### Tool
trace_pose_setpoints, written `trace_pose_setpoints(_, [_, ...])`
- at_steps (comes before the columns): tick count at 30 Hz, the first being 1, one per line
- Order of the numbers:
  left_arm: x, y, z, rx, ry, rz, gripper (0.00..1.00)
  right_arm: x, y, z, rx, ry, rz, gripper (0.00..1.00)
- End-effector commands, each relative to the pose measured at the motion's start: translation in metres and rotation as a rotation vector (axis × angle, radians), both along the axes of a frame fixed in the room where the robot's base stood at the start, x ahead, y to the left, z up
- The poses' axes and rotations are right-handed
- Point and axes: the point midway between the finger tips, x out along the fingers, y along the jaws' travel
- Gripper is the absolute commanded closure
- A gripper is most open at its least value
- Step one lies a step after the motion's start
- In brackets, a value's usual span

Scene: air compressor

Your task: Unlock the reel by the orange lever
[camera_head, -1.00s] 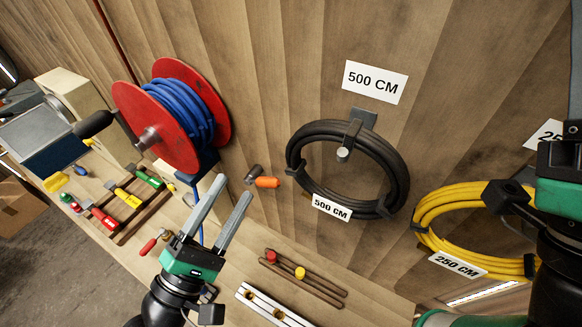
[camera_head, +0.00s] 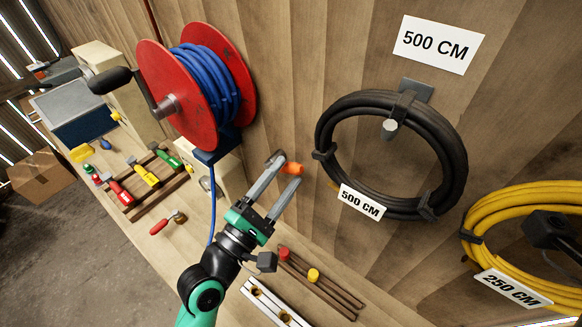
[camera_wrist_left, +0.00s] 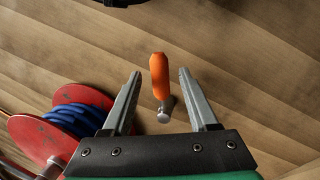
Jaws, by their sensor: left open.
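The orange lever (camera_head: 293,169) sticks out from the wooden wall to the right of the reel. The red reel (camera_head: 184,97) with blue hose is mounted on the wall at the left. My left gripper (camera_head: 283,172) is open, with its fingers reaching up at the lever. In the left wrist view the orange lever (camera_wrist_left: 159,75) shows between and a little beyond the two open fingertips, touching neither as far as I can see. Its grey pivot is below the handle. The red reel also shows at the left there (camera_wrist_left: 45,140). My right gripper is not in view.
A coiled black hose (camera_head: 450,160) hangs on the wall to the right, with a yellow hose (camera_head: 520,215) beyond it. The bench holds a rack of screwdrivers (camera_head: 150,205), a loose red-handled tool (camera_head: 160,227) and rails with red and yellow knobs (camera_head: 320,285).

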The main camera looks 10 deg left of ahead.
Motion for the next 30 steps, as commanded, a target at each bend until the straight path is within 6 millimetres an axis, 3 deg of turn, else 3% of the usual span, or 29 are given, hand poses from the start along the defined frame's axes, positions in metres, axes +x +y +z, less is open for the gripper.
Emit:
trace_pose_setpoints(6, [0.022,-0.012,0.005,0.000,-0.001,-0.001,0.41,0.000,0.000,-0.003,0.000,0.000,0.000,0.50])
trace_pose_setpoints(14, [0.024,-0.013,0.005,0.000,-0.001,0.000,0.41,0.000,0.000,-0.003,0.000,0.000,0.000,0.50])
trace_pose_setpoints(24, [0.023,-0.012,0.005,0.000,0.000,0.000,1.00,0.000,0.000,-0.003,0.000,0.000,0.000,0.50])
trace_pose_setpoints(30, [0.023,-0.012,0.005,0.000,0.000,0.000,1.00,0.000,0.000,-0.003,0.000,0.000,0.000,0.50])
